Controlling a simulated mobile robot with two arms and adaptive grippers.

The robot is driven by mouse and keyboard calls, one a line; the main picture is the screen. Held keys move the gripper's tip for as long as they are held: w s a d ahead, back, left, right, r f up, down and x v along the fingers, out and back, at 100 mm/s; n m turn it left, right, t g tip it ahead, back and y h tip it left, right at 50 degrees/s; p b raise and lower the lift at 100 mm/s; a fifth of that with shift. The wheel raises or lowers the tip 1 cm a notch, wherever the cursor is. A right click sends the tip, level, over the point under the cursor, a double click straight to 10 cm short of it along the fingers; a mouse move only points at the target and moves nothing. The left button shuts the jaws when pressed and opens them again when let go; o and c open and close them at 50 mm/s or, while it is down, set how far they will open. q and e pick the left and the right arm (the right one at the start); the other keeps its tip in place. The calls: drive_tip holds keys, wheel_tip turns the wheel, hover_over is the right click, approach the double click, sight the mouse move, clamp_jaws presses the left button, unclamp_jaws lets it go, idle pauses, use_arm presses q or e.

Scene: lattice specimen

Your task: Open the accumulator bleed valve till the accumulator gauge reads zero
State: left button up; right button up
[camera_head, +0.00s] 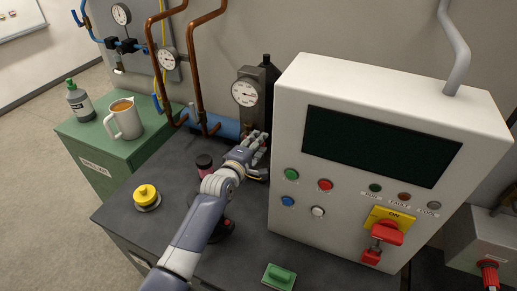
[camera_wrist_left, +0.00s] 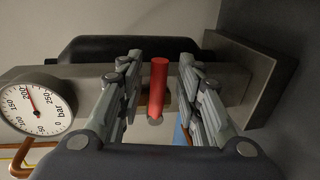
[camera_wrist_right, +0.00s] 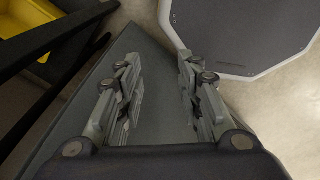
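The accumulator gauge (camera_head: 245,92) is a white dial on the dark block behind the bench. In the left wrist view its dial (camera_wrist_left: 36,104) is marked in bar, and the needle points close to 200. A red valve handle (camera_wrist_left: 158,88) stands out from the grey block in the left wrist view. My left gripper (camera_head: 262,148) is beside the cabinet, below the gauge. In its wrist view the fingers (camera_wrist_left: 157,100) are open, one on each side of the red handle, with gaps. My right gripper (camera_wrist_right: 160,85) is open and empty, outside the head view.
A white control cabinet (camera_head: 300,95) stands directly right of my left gripper. Copper pipes (camera_head: 196,70) and a blue cylinder (camera_head: 225,128) lie behind. A yellow button (camera_head: 146,194) and a dark-capped jar (camera_head: 204,165) are on the bench. A jug (camera_head: 125,122) stands on the green cabinet.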

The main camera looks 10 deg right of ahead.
use_arm(q)
drive_tip(key=shift+w+d+b, duration=0.2)
drive_tip(key=shift+w+b, duration=0.1)
drive_tip(key=shift+w+d, duration=0.1)
drive_tip(key=shift+w, duration=0.05)
clamp_jaws()
